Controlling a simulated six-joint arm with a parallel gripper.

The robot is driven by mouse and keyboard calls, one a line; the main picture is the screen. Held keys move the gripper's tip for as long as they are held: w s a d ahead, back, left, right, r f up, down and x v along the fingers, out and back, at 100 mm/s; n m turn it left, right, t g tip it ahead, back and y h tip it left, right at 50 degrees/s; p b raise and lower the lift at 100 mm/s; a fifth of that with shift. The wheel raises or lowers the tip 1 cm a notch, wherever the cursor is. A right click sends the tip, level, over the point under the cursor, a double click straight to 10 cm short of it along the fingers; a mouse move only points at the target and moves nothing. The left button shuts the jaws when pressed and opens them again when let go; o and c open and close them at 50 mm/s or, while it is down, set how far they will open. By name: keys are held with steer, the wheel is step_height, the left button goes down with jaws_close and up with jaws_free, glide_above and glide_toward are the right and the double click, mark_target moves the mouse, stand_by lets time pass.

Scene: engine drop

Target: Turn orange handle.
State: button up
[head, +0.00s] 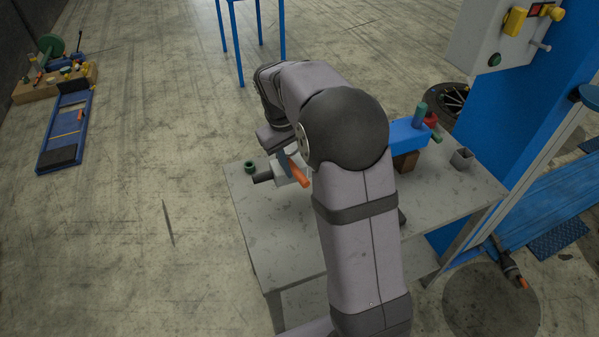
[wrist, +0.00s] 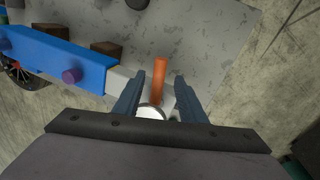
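The orange handle (head: 299,175) sticks out from a pale fitting on the grey table, just left of my arm in the head view. In the wrist view the orange handle (wrist: 160,75) stands between the two fingers, with a round white part at its base. My gripper (wrist: 160,88) is open, with one finger on each side of the handle and visible gaps to it. In the head view my gripper (head: 284,158) is mostly hidden by my own arm, with a bluish finger showing beside the handle.
A blue beam (head: 407,134) lies at the table's back, with green and red knobs (head: 430,119) at its right end. A dark cylinder and green ring (head: 250,167) sit left of the handle. The grey table's (head: 265,235) front left is clear. A blue column (head: 500,120) stands at right.

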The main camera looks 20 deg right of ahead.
steer(key=shift+v, duration=1.1)
